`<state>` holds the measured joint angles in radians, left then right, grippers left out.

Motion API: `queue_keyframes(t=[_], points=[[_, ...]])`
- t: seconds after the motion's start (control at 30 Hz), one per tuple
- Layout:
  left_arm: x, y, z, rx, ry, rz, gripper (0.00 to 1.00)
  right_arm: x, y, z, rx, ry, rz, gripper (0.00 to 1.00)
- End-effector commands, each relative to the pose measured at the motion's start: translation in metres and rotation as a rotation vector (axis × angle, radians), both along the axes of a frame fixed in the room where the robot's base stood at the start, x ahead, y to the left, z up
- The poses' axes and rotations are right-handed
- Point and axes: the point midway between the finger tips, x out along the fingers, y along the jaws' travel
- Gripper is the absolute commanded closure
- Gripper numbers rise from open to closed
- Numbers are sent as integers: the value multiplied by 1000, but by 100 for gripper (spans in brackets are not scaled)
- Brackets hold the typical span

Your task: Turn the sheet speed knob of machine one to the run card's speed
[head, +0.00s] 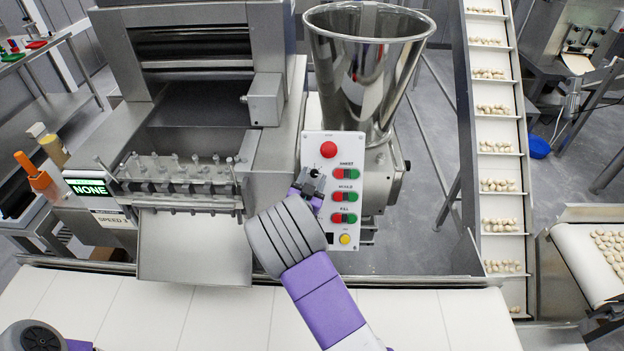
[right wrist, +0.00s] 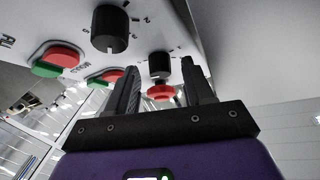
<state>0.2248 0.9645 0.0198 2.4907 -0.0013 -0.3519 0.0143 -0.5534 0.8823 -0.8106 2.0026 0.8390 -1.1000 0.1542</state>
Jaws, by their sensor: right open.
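The right wrist view shows a large black dial knob (right wrist: 109,30) left of my open fingers. A smaller black knob (right wrist: 159,64) appears between the fingertips, with a red button (right wrist: 160,91) below it; contact cannot be told. A white card (head: 112,219) under the green display reads "SPEED", apparently 3. My left gripper is out of view.
Red and green switch pairs (head: 345,173) line the panel's right side, above a yellow button (head: 345,239). A steel hopper (head: 365,70) stands behind. A pale conveyor belt (head: 430,318) crosses the front. A green display (head: 90,188) reads "NONE".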

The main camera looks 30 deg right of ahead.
Motion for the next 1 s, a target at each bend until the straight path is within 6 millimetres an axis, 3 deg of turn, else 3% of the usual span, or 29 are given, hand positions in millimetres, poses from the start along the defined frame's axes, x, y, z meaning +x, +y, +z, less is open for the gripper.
queue_keyframes(t=[0.13,0.47,1.0], points=[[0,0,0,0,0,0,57,0,0,0,0,0,0,51],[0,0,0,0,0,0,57,0,0,0,1,1,0,100],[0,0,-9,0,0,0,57,-2,-2,-2,-117,73,85,100]])
